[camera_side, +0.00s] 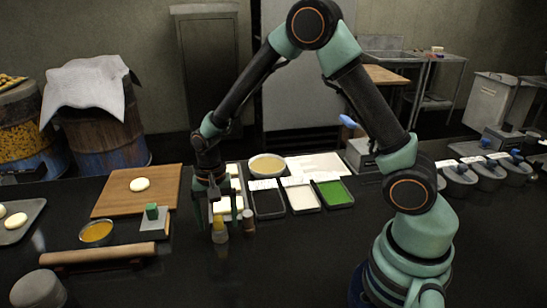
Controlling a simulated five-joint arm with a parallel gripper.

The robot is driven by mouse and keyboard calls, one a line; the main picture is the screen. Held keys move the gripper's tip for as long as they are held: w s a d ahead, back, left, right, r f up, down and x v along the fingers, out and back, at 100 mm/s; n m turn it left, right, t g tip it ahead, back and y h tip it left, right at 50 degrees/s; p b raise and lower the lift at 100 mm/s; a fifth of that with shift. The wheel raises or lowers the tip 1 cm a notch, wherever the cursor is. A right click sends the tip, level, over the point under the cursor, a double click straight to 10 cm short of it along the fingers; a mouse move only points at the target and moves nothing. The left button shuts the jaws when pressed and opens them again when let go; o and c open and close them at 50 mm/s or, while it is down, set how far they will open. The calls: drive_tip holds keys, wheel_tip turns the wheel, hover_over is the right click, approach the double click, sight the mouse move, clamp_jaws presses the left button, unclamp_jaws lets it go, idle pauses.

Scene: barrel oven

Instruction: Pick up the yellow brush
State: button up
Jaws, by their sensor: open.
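My gripper (225,208) points down over the black counter, left of the middle of the side view. Its jaws are open, with one finger on each side of a small upright item. That item has a yellow lower part (219,232) and is likely the yellow brush. The fingers partly hide its upper part, and I cannot tell whether they touch it. A small brown cylinder (249,220) stands just right of the gripper.
A wooden board (112,200) with a dough ball, a bowl of orange liquid (96,233), a green-topped block (153,222) and a rolling pin (98,255) lie to the left. Trays with a green filling (333,193) stand behind right.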

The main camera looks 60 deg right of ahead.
sight(217, 218)
drive_tip(key=shift+f, duration=0.9)
clamp_jaws()
wheel_tip(217, 218, up, 20)
